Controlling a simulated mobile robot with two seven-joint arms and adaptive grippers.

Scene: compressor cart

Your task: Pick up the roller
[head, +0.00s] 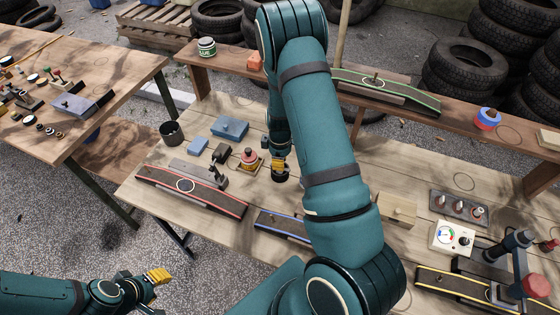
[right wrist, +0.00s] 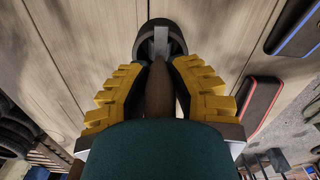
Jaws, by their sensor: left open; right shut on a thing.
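The roller shows in the right wrist view: a black round wheel (right wrist: 174,29), a grey metal fork (right wrist: 160,43) and a brown handle (right wrist: 158,92). My right gripper (right wrist: 158,85) is shut on the brown handle, its yellow fingers on both sides. In the head view my right gripper (head: 279,163) points down at the workbench, with the dark wheel (head: 279,177) just below it. I cannot tell whether the wheel touches the wood. My left gripper (head: 158,276) is open and empty at the lower left, away from the bench.
The wooden workbench (head: 240,115) holds a red-edged belt strip (head: 200,192), a blue-edged strip (head: 283,225), a red button box (head: 248,160), a blue box (head: 229,128) and a dark cup (head: 172,133). A gauge box (head: 451,237) stands at right. A raised shelf (head: 230,60) runs behind.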

